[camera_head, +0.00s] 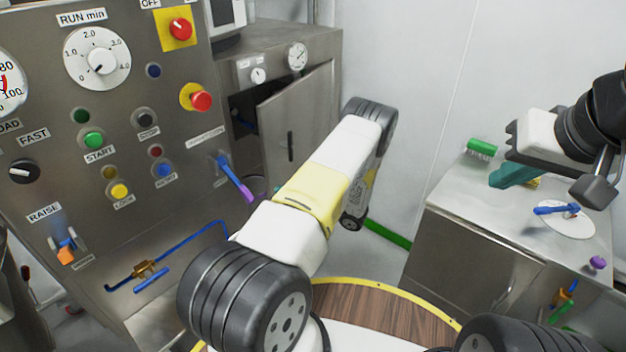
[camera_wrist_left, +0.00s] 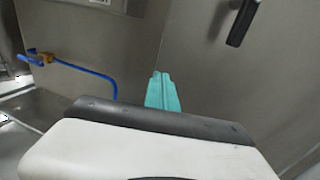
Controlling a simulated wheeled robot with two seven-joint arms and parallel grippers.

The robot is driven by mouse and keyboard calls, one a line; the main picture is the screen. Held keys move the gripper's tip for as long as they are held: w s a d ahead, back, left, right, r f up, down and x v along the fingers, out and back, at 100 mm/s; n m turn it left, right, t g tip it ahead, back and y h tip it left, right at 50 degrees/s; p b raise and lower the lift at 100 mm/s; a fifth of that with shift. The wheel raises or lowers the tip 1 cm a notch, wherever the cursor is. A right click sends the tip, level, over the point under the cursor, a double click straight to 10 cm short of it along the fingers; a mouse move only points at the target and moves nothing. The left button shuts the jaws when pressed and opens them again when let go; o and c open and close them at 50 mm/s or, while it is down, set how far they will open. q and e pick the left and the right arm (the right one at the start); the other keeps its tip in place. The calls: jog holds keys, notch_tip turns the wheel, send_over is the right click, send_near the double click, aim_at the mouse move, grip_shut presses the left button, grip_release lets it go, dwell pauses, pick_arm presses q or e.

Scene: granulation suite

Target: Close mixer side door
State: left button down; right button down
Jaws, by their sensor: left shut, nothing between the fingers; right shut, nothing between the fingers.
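The mixer side door (camera_head: 300,125) is a grey metal leaf with a dark vertical handle, on the grey cabinet behind the control panel. It stands ajar, with a dark gap along its top and left. In the left wrist view a grey panel with a black handle (camera_wrist_left: 243,22) lies beyond my left gripper (camera_wrist_left: 162,92). Its teal fingers are shut and empty; whether they touch the panel I cannot tell. My left arm hides this gripper in the head view. My right gripper (camera_head: 514,173) is shut and empty above the bench at right.
The control panel (camera_head: 120,130) with knobs and buttons fills the left. A blue pipe with a brass valve (camera_head: 145,268) runs low on it and shows in the left wrist view (camera_wrist_left: 85,70). A steel bench (camera_head: 465,215) at right holds a green brush (camera_head: 482,148) and a white disc (camera_head: 567,222).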

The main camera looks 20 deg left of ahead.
pick_arm(q)
jog(key=shift+w+a, duration=0.1)
jog(key=shift+a, duration=0.7)
jog(key=shift+a, duration=0.1)
